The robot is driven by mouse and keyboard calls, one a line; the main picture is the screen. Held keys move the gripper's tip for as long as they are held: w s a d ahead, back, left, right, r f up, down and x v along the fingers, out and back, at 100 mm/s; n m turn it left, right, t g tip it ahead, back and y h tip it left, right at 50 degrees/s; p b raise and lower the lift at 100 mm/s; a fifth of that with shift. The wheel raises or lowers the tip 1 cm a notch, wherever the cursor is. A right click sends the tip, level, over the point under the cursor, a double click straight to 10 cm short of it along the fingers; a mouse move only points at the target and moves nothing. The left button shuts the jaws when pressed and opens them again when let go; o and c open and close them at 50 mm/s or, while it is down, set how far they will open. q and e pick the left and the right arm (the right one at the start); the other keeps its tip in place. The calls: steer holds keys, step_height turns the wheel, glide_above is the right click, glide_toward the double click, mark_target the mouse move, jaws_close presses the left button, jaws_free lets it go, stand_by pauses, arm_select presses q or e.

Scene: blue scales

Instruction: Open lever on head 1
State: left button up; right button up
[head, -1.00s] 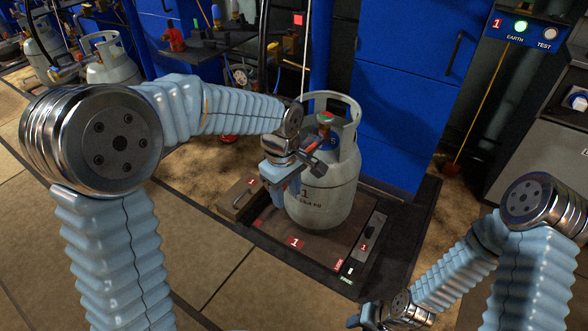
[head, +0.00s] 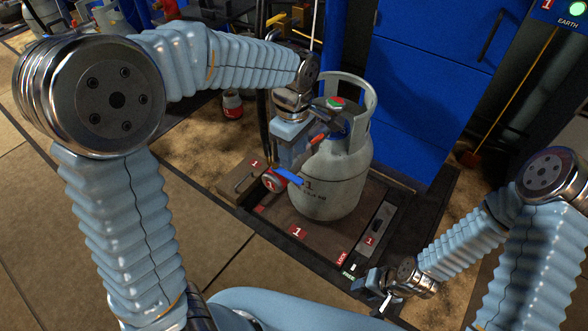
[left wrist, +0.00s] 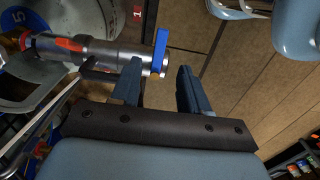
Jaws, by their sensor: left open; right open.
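The grey gas cylinder (head: 335,185), marked 1, stands upright on the scale (head: 299,232). A filling head with a red part is at its valve. A blue lever (head: 290,176) shows left of the cylinder, below my left gripper (head: 291,160). In the left wrist view the silver filling head (left wrist: 110,53) lies sideways, with the blue lever (left wrist: 162,52) at its end. My open left fingers (left wrist: 160,78) point at the lever, which appears just beyond and between the fingertips; contact cannot be told. My right gripper (head: 374,292) is open and empty at lower right, away from the cylinder.
A brown box (head: 244,181) labelled 1 sits at the scale's left corner. A blue cabinet (head: 430,90) stands behind the cylinder. A small panel (head: 376,228) with a switch is at the scale's right side. The floor in front is clear.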

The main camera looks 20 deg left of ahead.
mark_target(293, 177)
arm_select(q)
step_height(293, 177, down, 8)
steer(key=shift+r, duration=0.25)
jaws_close()
stand_by(0.3)
